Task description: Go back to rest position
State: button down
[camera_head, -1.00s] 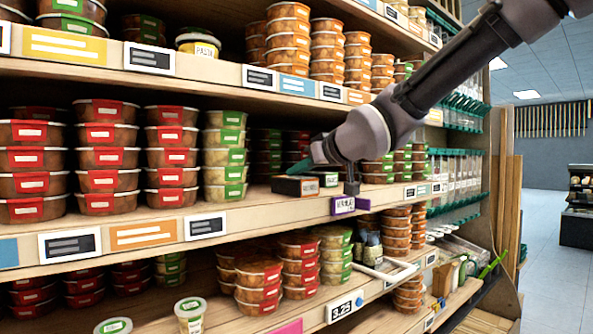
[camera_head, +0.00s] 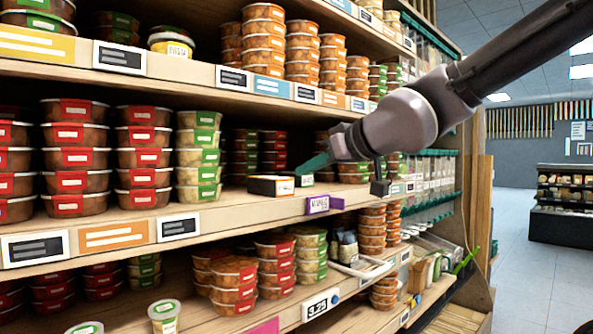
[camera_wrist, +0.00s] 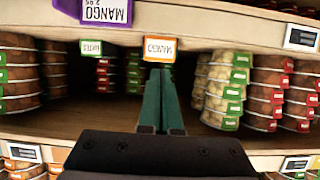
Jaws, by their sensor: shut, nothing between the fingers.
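My gripper (camera_head: 302,168) has green fingers and is at the middle shelf, just right of and slightly above a small dark box with an orange-edged white label (camera_head: 271,186). In the wrist view the green fingers (camera_wrist: 159,72) are pressed together with nothing between them. My arm reaches in from the upper right of the head view.
Stacked tubs with red labels (camera_head: 76,157) and green labels (camera_head: 199,157) fill the middle shelf (camera_head: 130,218) to the left. A purple tag (camera_head: 318,204) sticks out from its edge. Open floor (camera_head: 525,260) lies at the right, with a dark display stand (camera_head: 565,225) beyond.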

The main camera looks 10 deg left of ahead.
jog(key=w+d+f+m+t+h, duration=0.1)
jog(key=w+d+m+h, duration=0.15)
jog(key=d, duration=0.65)
jog(key=w+d+f+m+h, duration=0.1)
jog(key=d+f+m+h, duration=0.2)
jog(key=d, duration=0.6)
jog(key=s+d+f+m+g+h, duration=0.2)
jog(key=s+d+m, duration=0.6)
jog(key=d, duration=0.4)
jog(key=shift+s+d+f+g+h, duration=0.2)
jog(key=shift+s+f+g+h, duration=0.2)
jog(key=shift+f+h, duration=0.1)
